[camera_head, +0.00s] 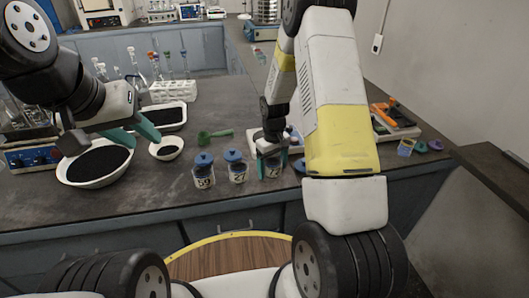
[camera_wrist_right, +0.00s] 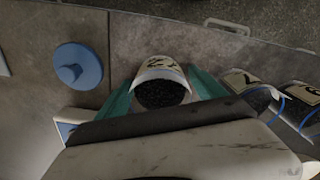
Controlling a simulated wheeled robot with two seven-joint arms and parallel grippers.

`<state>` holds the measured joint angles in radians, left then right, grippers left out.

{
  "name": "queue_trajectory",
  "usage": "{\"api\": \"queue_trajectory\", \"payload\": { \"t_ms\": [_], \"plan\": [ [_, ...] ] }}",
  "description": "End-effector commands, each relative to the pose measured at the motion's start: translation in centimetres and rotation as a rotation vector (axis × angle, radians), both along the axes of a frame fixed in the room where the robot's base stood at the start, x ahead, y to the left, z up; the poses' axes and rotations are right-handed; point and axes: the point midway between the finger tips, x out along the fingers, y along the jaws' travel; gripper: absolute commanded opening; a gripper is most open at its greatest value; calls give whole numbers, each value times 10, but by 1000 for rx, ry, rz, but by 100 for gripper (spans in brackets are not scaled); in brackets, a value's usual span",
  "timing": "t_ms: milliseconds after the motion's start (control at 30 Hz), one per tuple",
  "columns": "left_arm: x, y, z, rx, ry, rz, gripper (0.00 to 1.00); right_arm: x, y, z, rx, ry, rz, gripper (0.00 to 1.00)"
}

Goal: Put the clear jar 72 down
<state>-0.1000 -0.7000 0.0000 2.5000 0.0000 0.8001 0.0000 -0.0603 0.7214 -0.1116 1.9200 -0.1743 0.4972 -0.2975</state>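The clear jar 72 (camera_head: 272,170) is at the right end of a short row of jars near the bench's front edge. In the right wrist view the jar (camera_wrist_right: 161,90) has no lid, and dark granules show inside. My right gripper (camera_head: 271,160) has its teal fingers on both sides of it, shut on the jar. I cannot tell whether its base touches the bench. A blue lid (camera_wrist_right: 78,70) lies beside it on the bench. My left gripper (camera_head: 131,132) is open and empty above the bowl and dish of dark material.
Lidded jars 27 (camera_head: 238,172) and 59 (camera_head: 203,176) stand left of the jar. A green scoop (camera_head: 213,135) and tube rack (camera_head: 174,91) are behind. Bare bench lies between scoop and jars.

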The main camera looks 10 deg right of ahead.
Motion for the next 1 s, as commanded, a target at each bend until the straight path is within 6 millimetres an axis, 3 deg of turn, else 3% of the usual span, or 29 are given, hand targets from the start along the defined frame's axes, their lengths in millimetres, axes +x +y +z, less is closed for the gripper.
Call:
{"api": "queue_trajectory", "payload": {
  "t_ms": [367, 800, 1000],
  "plan": [
    [0, 0, 0, 0, 0, 0, 36, 1, 0, 9, 0, -2, 0, 79],
    [0, 0, 0, 0, 0, 0, 36, 0, 0, 96, 1, -4, 0, 79],
    [0, 0, 0, 0, 0, 0, 36, -1, 0, 119, 0, -2, 0, 79]
  ]
}}
